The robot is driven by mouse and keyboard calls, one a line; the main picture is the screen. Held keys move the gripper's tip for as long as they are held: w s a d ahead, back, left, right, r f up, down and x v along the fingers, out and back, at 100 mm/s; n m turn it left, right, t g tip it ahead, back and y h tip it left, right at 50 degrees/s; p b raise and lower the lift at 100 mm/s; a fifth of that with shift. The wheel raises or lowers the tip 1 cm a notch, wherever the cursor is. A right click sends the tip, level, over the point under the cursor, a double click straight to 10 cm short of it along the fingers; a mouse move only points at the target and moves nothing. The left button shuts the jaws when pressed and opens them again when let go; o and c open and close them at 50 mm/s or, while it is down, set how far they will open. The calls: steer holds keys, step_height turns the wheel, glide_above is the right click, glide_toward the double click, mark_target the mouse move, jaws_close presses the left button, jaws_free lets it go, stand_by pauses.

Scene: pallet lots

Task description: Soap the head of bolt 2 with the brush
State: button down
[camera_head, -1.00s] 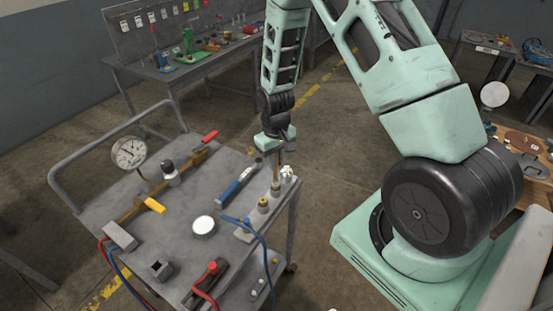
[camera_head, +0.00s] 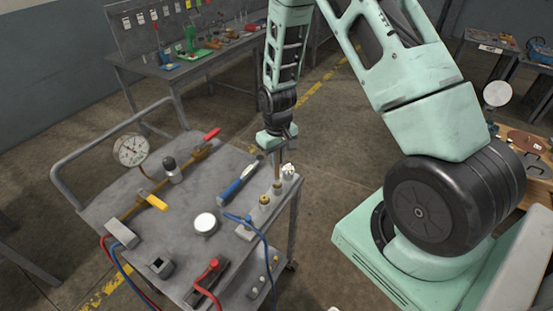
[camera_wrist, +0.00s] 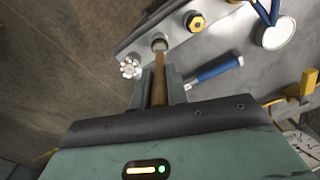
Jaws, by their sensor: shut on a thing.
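My gripper (camera_wrist: 160,92) is shut on the brush (camera_wrist: 159,78), a brown wooden handle pointing down; it also shows in the head view (camera_head: 277,168). The brush's lower end meets a round bolt head (camera_wrist: 159,44) on a pale grey bar (camera_wrist: 178,33) at the cart's edge; I cannot tell if it touches or hovers just above. Beside it, at the end of the bar, is a bolt covered in white lumpy stuff like foam (camera_wrist: 130,68). On the other side stands a brass hex bolt head (camera_wrist: 195,22). No number labels are readable.
A blue-handled tool (camera_head: 237,182) lies on the grey cart top (camera_head: 185,210) close to the bar. A blue hose (camera_head: 262,240) loops near the bar's other end. A round white-topped dish (camera_head: 205,223), a gauge (camera_head: 130,151) and yellow-handled valve pipework stand farther left.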

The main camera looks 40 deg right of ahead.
steer(key=shift+d, duration=0.1)
steer(key=shift+w+d, duration=0.1)
steer(key=shift+d, duration=0.25)
stand_by(0.5)
steer(key=shift+a, duration=0.45)
steer(key=shift+s+a, duration=0.3)
steer(key=shift+a, duration=0.05)
steer(key=shift+r, duration=0.2)
